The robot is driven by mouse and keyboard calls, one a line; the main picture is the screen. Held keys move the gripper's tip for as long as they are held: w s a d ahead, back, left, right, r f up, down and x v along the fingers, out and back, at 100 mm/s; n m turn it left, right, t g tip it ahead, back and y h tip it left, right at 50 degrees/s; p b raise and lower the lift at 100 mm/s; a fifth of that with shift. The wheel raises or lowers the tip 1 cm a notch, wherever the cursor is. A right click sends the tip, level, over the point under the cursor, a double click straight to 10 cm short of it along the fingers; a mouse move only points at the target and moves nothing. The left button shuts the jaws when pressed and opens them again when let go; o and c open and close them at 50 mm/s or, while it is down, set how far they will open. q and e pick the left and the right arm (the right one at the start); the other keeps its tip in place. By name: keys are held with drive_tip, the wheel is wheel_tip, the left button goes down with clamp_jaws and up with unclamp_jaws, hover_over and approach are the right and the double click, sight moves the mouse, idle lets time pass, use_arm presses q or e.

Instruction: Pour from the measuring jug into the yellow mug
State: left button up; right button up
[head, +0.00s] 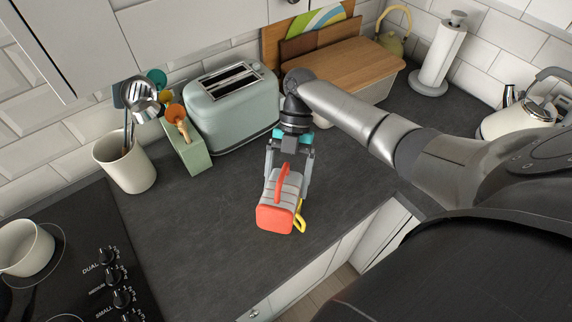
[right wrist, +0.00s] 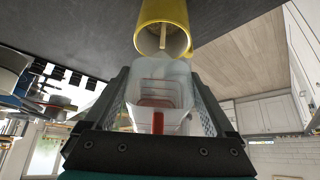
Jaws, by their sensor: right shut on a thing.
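The measuring jug (head: 292,186) is clear grey with a red handle and a red end face. My right gripper (head: 287,192) is shut on it and holds it strongly tilted, its red end towards the front of the worktop. In the right wrist view the jug (right wrist: 172,72) sits between the two fingers (right wrist: 160,105). The yellow mug (head: 301,220) is mostly hidden behind the jug in the head view; only part of its yellow side shows. In the right wrist view the mug (right wrist: 163,12) shows its open rim close to the jug; I cannot tell if they touch. My left gripper is out of view.
A green toaster (head: 232,108), a green utensil block (head: 184,147) and a white utensil crock (head: 125,165) stand behind and left. A hob (head: 85,245) with a white pot (head: 25,248) is at the left. The worktop (head: 190,225) left of the jug is clear.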

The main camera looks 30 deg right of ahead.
drive_tip(key=shift+w+d+f+g+y+b, duration=0.2)
drive_tip(key=shift+g+y+b, duration=0.3)
drive_tip(key=shift+b, duration=1)
drive_tip(key=shift+w+d+b, duration=0.1)
drive_tip(key=shift+b, duration=0.25)
